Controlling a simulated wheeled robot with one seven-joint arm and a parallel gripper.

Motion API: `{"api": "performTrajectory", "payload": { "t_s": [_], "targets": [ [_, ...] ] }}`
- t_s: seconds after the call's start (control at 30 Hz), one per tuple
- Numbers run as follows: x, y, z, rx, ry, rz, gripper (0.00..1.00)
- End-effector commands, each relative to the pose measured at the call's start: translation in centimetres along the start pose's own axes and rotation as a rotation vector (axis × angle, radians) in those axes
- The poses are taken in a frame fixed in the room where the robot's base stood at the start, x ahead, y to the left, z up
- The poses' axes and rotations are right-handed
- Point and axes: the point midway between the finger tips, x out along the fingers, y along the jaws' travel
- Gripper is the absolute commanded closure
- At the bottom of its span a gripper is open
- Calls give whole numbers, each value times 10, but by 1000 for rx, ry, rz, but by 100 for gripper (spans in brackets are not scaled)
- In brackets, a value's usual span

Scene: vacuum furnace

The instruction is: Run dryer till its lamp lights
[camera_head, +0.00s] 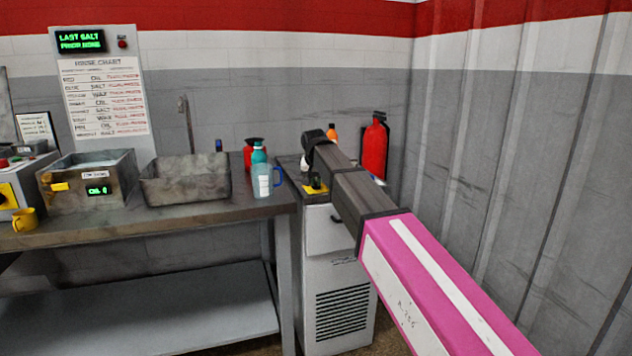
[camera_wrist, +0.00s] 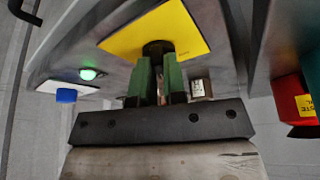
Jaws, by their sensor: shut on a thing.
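The dryer (camera_head: 340,265) is a pale grey cabinet with a slatted vent, standing at the right end of the bench. Its top panel carries a yellow plate (camera_wrist: 185,28) with a dark knob (camera_wrist: 157,47), and the yellow plate also shows in the head view (camera_head: 313,191). My gripper (camera_wrist: 160,62) has green fingers shut on the knob. A round lamp (camera_wrist: 88,73) on the same panel glows green in the wrist view. Beside it are a white label and a blue button (camera_wrist: 66,96). In the head view my arm hides part of the dryer top.
The bench (camera_head: 150,222) holds a metal tank (camera_head: 88,185), an open metal basin (camera_head: 185,178), a clear jug (camera_head: 264,181) and a yellow mug (camera_head: 25,219). A red extinguisher (camera_head: 374,148) hangs behind the dryer. A corrugated wall (camera_head: 540,150) closes the right side.

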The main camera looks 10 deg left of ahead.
Motion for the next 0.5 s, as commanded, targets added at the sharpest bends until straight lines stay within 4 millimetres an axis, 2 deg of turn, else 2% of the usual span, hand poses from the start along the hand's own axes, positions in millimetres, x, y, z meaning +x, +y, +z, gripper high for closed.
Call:
{"api": "performTrajectory", "payload": {
  "t_s": [0.5],
  "targets": [
    [2, 4, -1, -420, -2, -175, 100]
  ]
}}
